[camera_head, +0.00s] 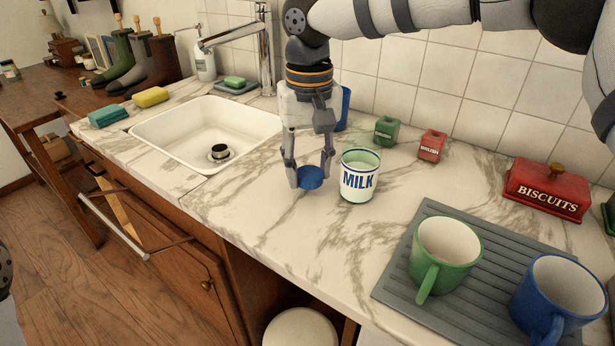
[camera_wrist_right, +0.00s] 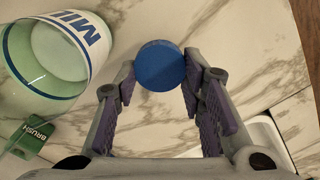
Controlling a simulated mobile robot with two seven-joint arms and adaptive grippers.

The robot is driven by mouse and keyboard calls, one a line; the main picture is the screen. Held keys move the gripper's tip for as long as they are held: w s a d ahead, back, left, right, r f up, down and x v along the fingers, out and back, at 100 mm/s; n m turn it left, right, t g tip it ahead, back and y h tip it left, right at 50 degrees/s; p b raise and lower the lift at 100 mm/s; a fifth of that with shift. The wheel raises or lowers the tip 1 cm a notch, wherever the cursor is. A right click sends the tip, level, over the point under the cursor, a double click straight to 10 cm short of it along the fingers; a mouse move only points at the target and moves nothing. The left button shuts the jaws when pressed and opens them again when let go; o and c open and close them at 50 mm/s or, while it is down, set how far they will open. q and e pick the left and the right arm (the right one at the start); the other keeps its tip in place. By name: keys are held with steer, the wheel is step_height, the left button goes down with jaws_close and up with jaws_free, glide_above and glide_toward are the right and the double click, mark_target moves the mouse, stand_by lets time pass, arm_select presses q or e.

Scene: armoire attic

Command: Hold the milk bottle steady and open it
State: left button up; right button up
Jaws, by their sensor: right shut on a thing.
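The milk bottle (camera_head: 359,176) is a short container with a white MILK label and a green rim, standing upright on the counter. No gripper is on the bottle. My left gripper is not in view.
The sink (camera_head: 205,135) with a chrome tap (camera_head: 266,50) lies to the left. A grey drying mat (camera_head: 400,285) carries a green mug (camera_head: 444,255) and a blue mug (camera_head: 558,300) at right. Small green (camera_head: 387,130) and red (camera_head: 432,145) boxes and a red biscuit tin (camera_head: 545,188) stand behind.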

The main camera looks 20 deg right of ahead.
mark_target(308, 172)
steer(key=shift+s+f, duration=0.15)
steer(key=shift+f, duration=1.1)
steer(key=shift+f, duration=0.25)
steer(key=o, duration=1.3)
steer(key=shift+r, duration=0.2)
